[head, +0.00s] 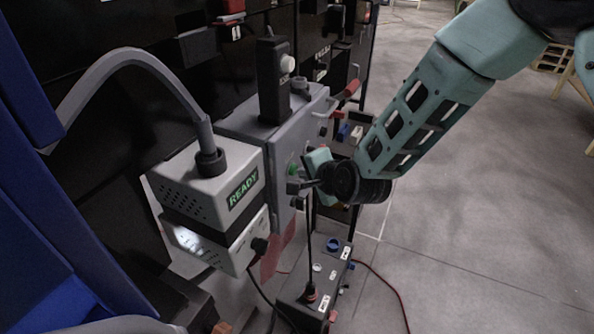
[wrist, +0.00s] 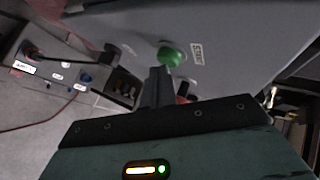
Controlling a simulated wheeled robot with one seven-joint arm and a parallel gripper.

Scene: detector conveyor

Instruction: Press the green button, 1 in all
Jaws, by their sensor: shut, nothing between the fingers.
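The green button (wrist: 169,56) sits on the grey control box (wrist: 225,35), beside a white label that appears to read "Start". In the head view the green button (head: 292,170) shows small on the box's front face, close to my fingertips. My gripper (wrist: 158,72) is shut and empty. Its fingertips overlap the lower edge of the button in the wrist view; I cannot tell whether they touch it. In the head view my gripper (head: 300,187) reaches the box face from the right.
A grey unit with a lit "READY" sign (head: 242,190) stands left of the control box. A red-handled lever (head: 350,90) sticks out at the box's upper right. A low box with a blue knob (head: 333,244) and cables stands below. Open floor lies to the right.

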